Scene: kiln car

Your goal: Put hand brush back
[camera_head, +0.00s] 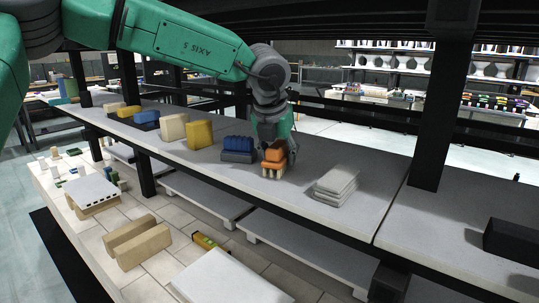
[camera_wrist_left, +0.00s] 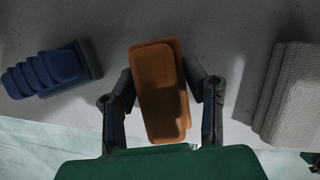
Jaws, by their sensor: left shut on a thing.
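The hand brush (camera_head: 274,155) has an orange-brown wooden body with pale bristles on its underside. It is upright, bristles down, at the grey upper shelf (camera_head: 330,222). I cannot tell whether the bristles touch the shelf. My left gripper (camera_head: 276,148) reaches down from above and is shut on the brush. In the left wrist view the orange body (camera_wrist_left: 160,92) sits between the two dark fingers, one on each long side. The bristles are hidden there. My right gripper is in neither view.
A blue ridged item (camera_head: 238,148) stands just left of the brush. A stack of folded grey cloths (camera_head: 337,185) lies to its right. Yellow and cream blocks (camera_head: 199,134) stand farther left. Black posts (camera_head: 441,110) rise along the shelf. The shelf front between brush and cloths is clear.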

